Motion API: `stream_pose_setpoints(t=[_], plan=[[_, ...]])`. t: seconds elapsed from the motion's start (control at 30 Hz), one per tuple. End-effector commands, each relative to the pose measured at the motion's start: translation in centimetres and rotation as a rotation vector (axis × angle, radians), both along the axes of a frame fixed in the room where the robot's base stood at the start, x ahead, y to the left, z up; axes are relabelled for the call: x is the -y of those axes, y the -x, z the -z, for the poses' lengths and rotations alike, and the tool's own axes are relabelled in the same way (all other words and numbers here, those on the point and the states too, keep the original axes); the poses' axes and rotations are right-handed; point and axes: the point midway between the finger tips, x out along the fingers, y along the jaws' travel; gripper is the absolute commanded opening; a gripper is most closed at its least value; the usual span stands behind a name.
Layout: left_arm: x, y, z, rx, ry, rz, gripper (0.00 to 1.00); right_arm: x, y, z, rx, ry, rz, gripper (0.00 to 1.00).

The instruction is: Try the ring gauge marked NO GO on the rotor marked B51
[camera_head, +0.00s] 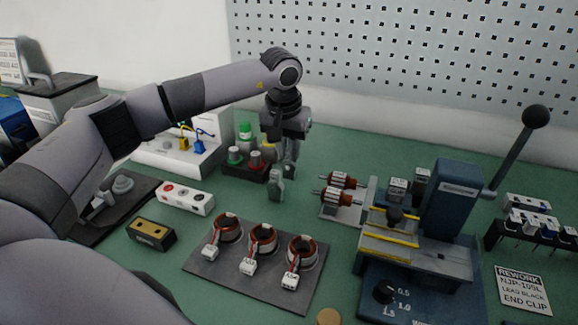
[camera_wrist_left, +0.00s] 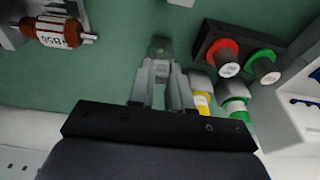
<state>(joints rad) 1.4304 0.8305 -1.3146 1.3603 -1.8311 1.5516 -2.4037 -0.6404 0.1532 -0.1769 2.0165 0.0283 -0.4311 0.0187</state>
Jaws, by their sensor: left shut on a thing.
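My left gripper (camera_head: 283,178) hangs over the green bench between the gauge rack and the rotor stand. It is shut on a small dark piece; the wrist view shows it between the fingertips (camera_wrist_left: 160,62), too indistinct to name. Two rotors with copper windings, the upper (camera_head: 342,180) and lower (camera_head: 336,197), lie on a light stand to its right. One rotor (camera_wrist_left: 58,32) in the left wrist view has a label starting B5; its last character is unclear. A red-topped piece (camera_wrist_left: 220,55) and a green-topped piece (camera_wrist_left: 262,62) with white tags stand in the dark rack; their markings are unreadable.
A blue lever press (camera_head: 452,215) stands right of the rotor stand. A grey plate (camera_head: 222,272) with several copper-wound stators lies in front. A white box with several buttons (camera_head: 185,197) and a brass-coloured block (camera_head: 150,233) are at left. Green bench shows between them.

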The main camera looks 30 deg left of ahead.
Motion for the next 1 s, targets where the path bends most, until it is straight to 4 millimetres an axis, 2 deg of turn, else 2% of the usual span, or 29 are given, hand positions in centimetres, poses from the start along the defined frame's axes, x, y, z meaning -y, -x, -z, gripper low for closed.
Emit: stream_pose_setpoints(t=[0.5, 1.0], plan=[[0.0, 0.0, -3.0, 0.001, 0.001, 0.000, 0.00, -0.2, -0.1, -2.5, 0.002, -0.008, 0.008, 0.43], [0.3, 0.1, -3.2, 0.000, 0.000, -0.043, 0.00, -0.1, -0.1, -2.9, 0.001, -0.007, 0.006, 0.43]])
